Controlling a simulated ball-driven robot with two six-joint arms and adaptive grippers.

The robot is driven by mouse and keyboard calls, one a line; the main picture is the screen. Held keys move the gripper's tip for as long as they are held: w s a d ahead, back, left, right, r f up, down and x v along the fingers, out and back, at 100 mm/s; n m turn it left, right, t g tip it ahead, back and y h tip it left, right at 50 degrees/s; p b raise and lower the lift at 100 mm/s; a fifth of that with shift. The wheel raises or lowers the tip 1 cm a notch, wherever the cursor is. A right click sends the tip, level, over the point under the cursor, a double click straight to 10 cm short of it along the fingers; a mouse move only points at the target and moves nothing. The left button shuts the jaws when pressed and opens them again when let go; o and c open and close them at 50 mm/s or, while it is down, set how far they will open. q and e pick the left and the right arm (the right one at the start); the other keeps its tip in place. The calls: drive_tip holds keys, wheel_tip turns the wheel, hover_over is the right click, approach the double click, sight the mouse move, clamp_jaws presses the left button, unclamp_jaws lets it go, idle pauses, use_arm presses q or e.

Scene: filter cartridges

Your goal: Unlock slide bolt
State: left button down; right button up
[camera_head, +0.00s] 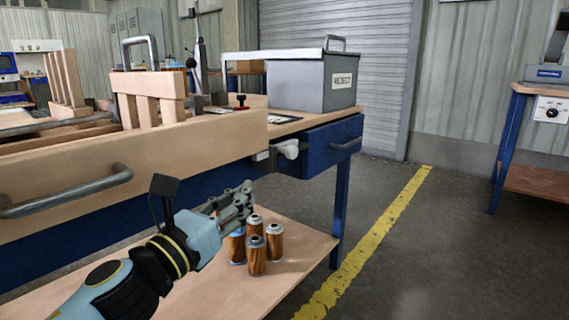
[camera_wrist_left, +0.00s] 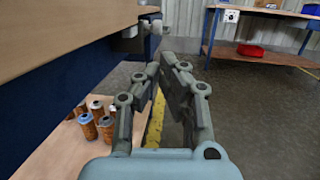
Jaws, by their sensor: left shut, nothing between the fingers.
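A pale grey slide bolt (camera_head: 288,149) sits at the bench's front edge, beside the blue drawer (camera_head: 325,145). Whether it is thrown is too small to tell. My left gripper (camera_head: 249,194) is shut and empty, below and left of the bolt and apart from it, above the lower shelf. In the left wrist view the fingers of my left gripper (camera_wrist_left: 162,66) meet near the tips. Grey hardware (camera_wrist_left: 150,25) shows beyond them under the bench edge; I cannot tell bolt from drawer handle there. My right gripper is out of view.
Several copper-coloured filter cartridges (camera_head: 256,254) stand on the lower shelf (camera_head: 300,262), close to my left gripper. A grey REJECT bin (camera_head: 326,85) stands on the bench. The floor to the right is clear.

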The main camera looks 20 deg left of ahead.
use_arm(q)
drive_tip(key=p, duration=0.2)
approach(296, 155)
drive_tip(key=x, duration=0.4)
drive_tip(key=shift+w+a+r, duration=0.2)
drive_tip(key=shift+w+r, duration=0.05)
drive_tip(key=shift+r, duration=0.05)
drive_tip(key=shift+w+d, duration=0.15)
drive_tip(key=shift+w, duration=0.45)
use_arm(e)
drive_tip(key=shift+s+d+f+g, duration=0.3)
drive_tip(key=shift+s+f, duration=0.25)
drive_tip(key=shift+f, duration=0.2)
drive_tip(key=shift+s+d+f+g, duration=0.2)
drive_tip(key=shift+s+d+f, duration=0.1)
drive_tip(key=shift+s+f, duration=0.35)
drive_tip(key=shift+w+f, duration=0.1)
use_arm(q)
drive_tip(key=shift+w, duration=0.15)
drive_tip(key=x, duration=0.4)
drive_tip(key=shift+w+d+f+b, duration=0.1)
drive_tip(key=shift+d+f+b, duration=0.05)
drive_tip(key=shift+d+b, duration=0.2)
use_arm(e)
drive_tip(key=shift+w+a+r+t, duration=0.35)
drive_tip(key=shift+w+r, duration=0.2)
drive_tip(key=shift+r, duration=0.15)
